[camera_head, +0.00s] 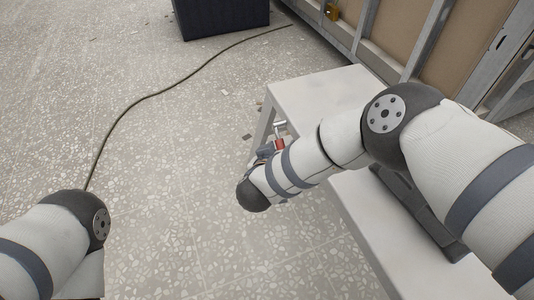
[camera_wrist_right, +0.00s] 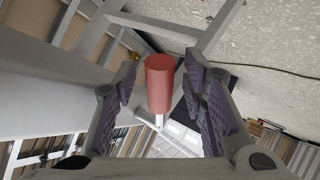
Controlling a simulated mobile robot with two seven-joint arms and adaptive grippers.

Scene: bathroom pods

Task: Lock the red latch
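The red latch handle (camera_wrist_right: 160,84) is a short red cylinder on a thin metal stem. In the right wrist view it stands between the two purple-padded fingers of my right gripper (camera_wrist_right: 163,68), with a gap on both sides. The gripper is open, and the fingers do not appear to touch the handle. In the head view a small part of the red latch (camera_head: 280,143) shows beside my right forearm, below a metal piece at the white table's left side. My right forearm hides most of the gripper there. My left gripper is out of view.
A white table (camera_head: 312,94) stands under and behind my right arm. A dark box (camera_head: 222,14) sits on the speckled floor at the back. A cable (camera_head: 150,97) runs across the floor. A metal-framed panel wall (camera_head: 405,45) stands at the back right. Floor at the left is mostly clear.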

